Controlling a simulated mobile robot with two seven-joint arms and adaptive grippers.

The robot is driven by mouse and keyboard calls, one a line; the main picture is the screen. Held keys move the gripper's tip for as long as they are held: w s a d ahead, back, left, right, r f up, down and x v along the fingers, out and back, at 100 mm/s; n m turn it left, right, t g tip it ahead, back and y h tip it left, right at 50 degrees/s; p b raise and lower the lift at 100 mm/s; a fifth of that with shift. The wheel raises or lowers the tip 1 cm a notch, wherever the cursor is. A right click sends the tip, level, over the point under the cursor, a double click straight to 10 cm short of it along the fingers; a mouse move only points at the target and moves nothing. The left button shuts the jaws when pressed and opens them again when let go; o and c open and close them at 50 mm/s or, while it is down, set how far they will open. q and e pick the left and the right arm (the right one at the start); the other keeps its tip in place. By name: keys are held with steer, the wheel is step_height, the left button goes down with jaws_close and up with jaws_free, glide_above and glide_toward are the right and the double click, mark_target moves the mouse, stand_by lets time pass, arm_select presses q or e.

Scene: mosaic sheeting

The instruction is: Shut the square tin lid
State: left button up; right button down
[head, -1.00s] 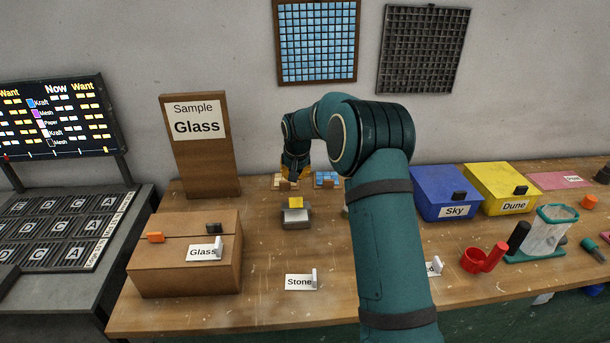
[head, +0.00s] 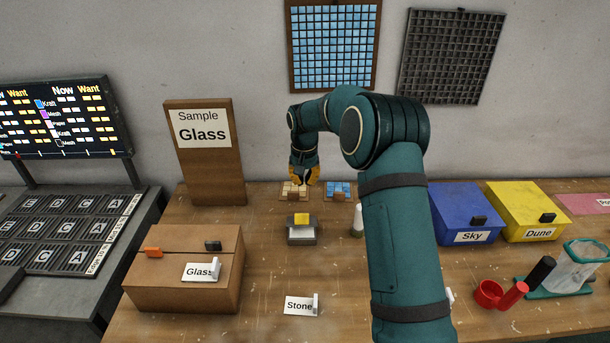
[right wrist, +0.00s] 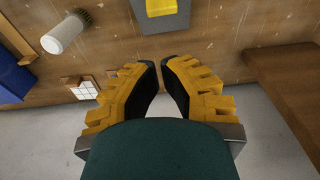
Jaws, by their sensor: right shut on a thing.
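A small square grey tin (head: 302,237) stands on the bench, with a yellow patch (head: 302,218) on its dark-edged top. I cannot tell whether its lid is fully down. It also shows at the top edge of the right wrist view (right wrist: 182,20). My right gripper (head: 304,181) is behind the tin, above the bench's back edge, apart from it. In the right wrist view its fingertips (right wrist: 161,62) are close together. Whatever they hold cannot be made out. My left gripper is not in view.
Cream tiles (head: 291,190) and blue tiles (head: 338,189) lie near the gripper. A white bottle-like piece (head: 357,224) stands right of the tin. The wooden Glass box (head: 185,284) is left, with blue Sky (head: 462,205) and yellow Dune (head: 525,205) boxes right.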

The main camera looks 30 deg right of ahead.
mark_target(304, 214)
steer(key=f, duration=0.8)
steer(key=shift+s+a+f, duration=0.15)
steer(key=shift+s+f, duration=0.1)
steer(key=shift+s, duration=0.1)
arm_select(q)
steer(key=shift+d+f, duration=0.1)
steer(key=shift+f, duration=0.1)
arm_select(e)
steer(key=shift+s+a+f, duration=0.15)
steer(key=shift+s+f, duration=0.05)
steer(key=shift+f, duration=0.25)
arm_select(q)
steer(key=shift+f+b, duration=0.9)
steer(key=shift+b, duration=0.05)
arm_select(e)
steer(key=shift+s+a+f+t, duration=0.2)
steer(key=shift+s+f+t, duration=0.1)
steer(key=shift+t, duration=0.1)
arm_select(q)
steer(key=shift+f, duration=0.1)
